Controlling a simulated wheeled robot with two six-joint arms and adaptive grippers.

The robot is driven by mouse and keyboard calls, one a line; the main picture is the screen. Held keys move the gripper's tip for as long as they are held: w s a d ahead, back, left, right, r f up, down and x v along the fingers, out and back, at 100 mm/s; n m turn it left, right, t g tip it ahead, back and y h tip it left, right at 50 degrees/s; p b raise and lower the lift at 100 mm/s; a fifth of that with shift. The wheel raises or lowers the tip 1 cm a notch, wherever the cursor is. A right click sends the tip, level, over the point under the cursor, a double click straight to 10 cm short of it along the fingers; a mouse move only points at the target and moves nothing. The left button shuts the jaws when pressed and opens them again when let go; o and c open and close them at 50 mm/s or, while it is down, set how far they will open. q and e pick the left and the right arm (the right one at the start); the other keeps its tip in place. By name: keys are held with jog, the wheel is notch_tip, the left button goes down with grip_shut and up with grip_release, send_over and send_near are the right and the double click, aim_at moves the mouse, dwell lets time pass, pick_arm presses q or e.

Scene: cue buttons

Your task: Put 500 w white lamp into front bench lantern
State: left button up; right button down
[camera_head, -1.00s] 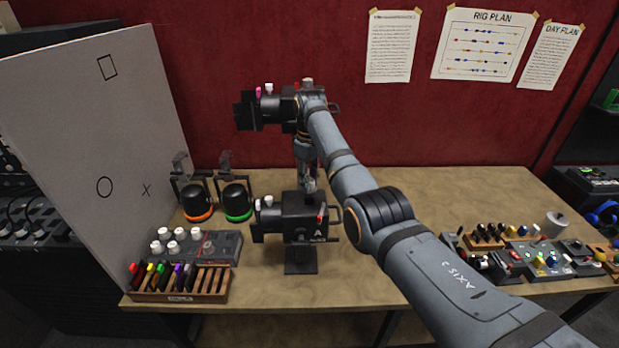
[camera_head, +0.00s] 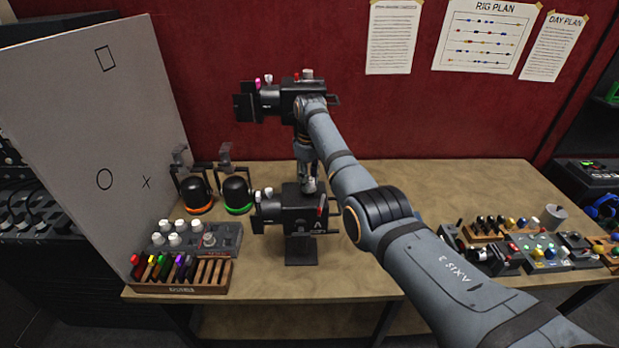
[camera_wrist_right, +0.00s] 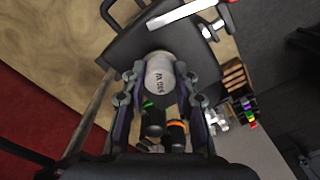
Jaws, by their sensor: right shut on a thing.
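The front bench lantern (camera_head: 298,215) is a black box marked A on a stand at the middle of the bench. It also shows as a dark body under the lamp in the right wrist view (camera_wrist_right: 122,48). My right gripper (camera_head: 309,182) points down just above the lantern's top. In the wrist view the right gripper (camera_wrist_right: 160,85) is shut on the 500 W white lamp (camera_wrist_right: 160,72), a pale cylinder whose label reads 500 W. The lamp's lower end is hidden, so I cannot tell whether it touches the lantern. My left gripper is not in view.
A second black lantern (camera_head: 280,100) stands higher behind. Two round black lamps, orange-ringed (camera_head: 196,195) and green-ringed (camera_head: 236,194), a box with white knobs (camera_head: 192,238) and a wooden rack (camera_head: 180,278) are left. Control boxes (camera_head: 535,255) are right.

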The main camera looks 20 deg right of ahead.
jog(key=shift+f, duration=0.65)
jog(key=shift+f, duration=0.15)
jog(key=c, duration=1)
grip_release()
jog(key=shift+o, duration=0.2)
notch_tip(320, 180, up, 12)
